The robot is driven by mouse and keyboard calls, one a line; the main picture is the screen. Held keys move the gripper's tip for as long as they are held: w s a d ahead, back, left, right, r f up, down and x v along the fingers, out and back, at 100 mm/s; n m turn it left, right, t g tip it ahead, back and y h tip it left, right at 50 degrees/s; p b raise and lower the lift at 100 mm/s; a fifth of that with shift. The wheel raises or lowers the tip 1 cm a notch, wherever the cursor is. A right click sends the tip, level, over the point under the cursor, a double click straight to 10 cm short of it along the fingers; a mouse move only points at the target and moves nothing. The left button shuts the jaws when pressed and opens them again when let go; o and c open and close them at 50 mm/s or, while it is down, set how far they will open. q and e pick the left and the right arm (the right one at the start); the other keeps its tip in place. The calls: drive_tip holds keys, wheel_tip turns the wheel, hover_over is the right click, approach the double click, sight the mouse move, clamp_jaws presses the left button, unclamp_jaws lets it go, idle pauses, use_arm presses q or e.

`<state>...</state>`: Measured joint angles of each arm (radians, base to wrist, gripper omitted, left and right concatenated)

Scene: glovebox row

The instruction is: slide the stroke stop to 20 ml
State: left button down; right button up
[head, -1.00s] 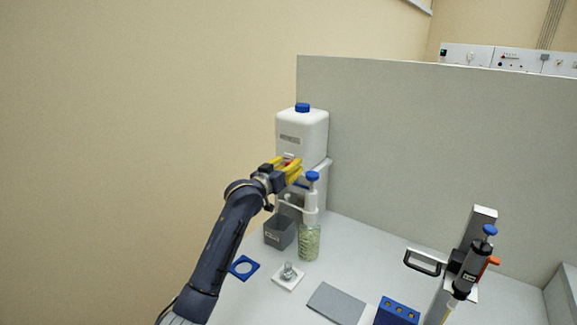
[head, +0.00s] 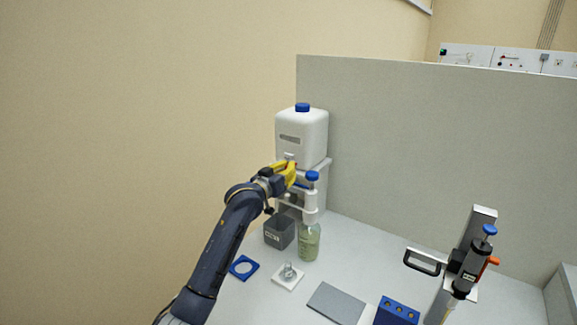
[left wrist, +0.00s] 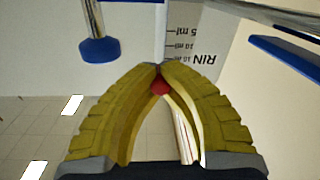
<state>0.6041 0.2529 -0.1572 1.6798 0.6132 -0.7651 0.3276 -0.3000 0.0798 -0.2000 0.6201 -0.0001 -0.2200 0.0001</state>
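My left gripper (head: 294,172), with yellow fingers, is in front of the white dispenser, below the large white container (head: 301,138). In the left wrist view the fingertips (left wrist: 159,68) come together. A small red piece (left wrist: 160,88), which looks like the stroke stop, shows between them, mostly covered by the fingers. A printed scale (left wrist: 178,45) stands just behind the tips, with 5 ml and 10 ml marks legible. Marks lower down are hidden by the right finger, so the stop's exact reading cannot be told. My right gripper is not in view.
A blue-capped bottle dispenser (head: 311,205) stands right beside the left gripper. A grey bin (head: 279,233), a blue ring plate (head: 243,267) and a grey mat (head: 336,303) lie in front. A blue block (head: 397,311) and a black blue-topped device (head: 470,267) are at right. A grey partition (head: 430,150) closes the back.

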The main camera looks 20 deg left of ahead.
use_arm(q)
drive_tip(key=c, duration=2.1)
unclamp_jaws()
drive_tip(key=shift+f, duration=0.15)
drive_tip(key=o, duration=0.8)
drive_tip(key=v, duration=1.2)
